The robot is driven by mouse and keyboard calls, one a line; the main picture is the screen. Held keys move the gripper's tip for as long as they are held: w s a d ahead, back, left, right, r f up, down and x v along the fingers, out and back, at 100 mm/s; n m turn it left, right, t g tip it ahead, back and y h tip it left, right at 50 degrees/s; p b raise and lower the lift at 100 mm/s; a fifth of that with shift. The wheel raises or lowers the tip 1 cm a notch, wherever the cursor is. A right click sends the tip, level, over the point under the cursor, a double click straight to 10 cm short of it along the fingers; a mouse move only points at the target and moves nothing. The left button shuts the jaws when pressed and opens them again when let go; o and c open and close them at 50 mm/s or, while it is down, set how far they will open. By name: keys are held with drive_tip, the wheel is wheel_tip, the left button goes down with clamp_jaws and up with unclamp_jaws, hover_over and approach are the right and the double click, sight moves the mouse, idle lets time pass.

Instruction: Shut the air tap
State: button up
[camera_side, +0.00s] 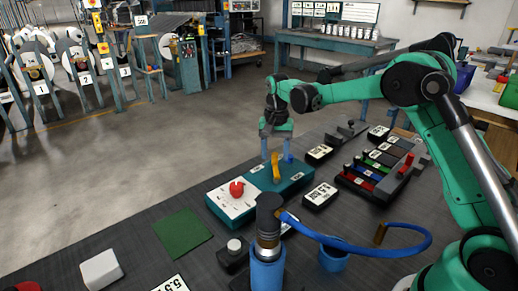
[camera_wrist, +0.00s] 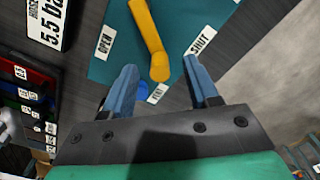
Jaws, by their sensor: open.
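The air tap is a yellow lever (camera_side: 276,168) on a teal box (camera_side: 292,181). In the wrist view the yellow lever (camera_wrist: 148,30) points toward my gripper, its rounded end lying between the OPEN label (camera_wrist: 105,41) and the SHUT label (camera_wrist: 201,40). Its upper end runs out of that view. My gripper (camera_wrist: 160,64) is open, with one blue finger on each side of the lever's end and a gap on both sides. In the side view my gripper (camera_side: 276,156) points down over the box at the lever.
A red knob (camera_side: 237,188) on a white dial plate sits left of the lever. A rack of coloured handles (camera_side: 375,172) stands to the right. A blue hose (camera_side: 375,251) loops in front from a capped cylinder (camera_side: 268,262). A green mat (camera_side: 182,235) lies at left.

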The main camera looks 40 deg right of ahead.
clamp_jaws()
drive_tip(key=shift+a+n, duration=0.1)
drive_tip(key=shift+n, duration=0.2)
drive_tip(key=n, duration=0.1)
drive_tip(key=a+n, duration=0.1)
drive_tip(key=n, duration=0.1)
drive_tip(key=shift+w+a, duration=0.15)
drive_tip(key=shift+w, duration=0.2)
drive_tip(key=shift+w+a+n, duration=0.1)
drive_tip(key=shift+a+n, duration=0.3)
drive_tip(key=shift+n, duration=0.55)
drive_tip(key=shift+a+n, duration=0.35)
drive_tip(key=shift+n, duration=0.6)
unclamp_jaws()
drive_tip(key=shift+r, duration=2.8)
